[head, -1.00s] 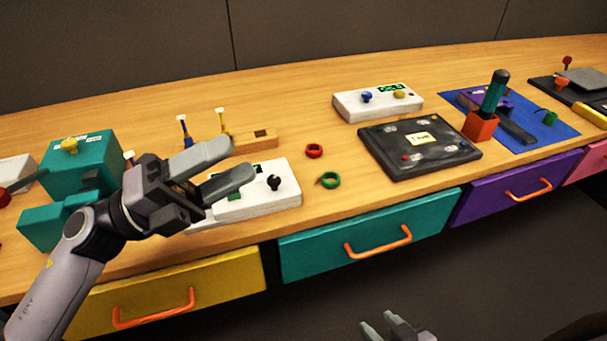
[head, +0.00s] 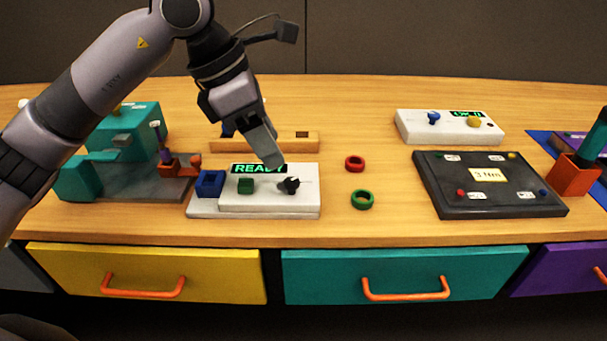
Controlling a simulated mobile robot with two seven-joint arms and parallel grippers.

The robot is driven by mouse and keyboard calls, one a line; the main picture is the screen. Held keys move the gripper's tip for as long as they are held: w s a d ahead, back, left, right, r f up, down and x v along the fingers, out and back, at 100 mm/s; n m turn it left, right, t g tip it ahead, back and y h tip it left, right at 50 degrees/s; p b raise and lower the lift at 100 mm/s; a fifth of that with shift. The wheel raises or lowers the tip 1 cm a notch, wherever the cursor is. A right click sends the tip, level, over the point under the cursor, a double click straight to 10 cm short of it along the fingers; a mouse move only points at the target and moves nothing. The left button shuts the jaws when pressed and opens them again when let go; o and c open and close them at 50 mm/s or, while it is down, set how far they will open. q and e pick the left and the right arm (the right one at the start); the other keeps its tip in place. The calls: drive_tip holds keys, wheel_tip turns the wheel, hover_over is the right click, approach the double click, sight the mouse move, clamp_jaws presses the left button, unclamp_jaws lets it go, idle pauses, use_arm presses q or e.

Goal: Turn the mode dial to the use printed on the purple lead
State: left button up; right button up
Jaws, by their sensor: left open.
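I cannot pick out a purple lead for sure; a small purple part (head: 165,156) shows by the teal machine. My right gripper is not in view.
A teal machine (head: 130,120) stands left, a wooden block (head: 300,142) behind the panel. A red ring (head: 355,163) and a green ring (head: 362,199) lie to the right, then a black board (head: 450,205) and another white panel (head: 410,130). Bench between rings and board is clear.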

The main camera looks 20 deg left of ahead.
sight(290, 181)
use_arm(q)
drive_tip(key=x, duration=0.7)
drive_tip(key=shift+b, duration=0.35)
clamp_jaws()
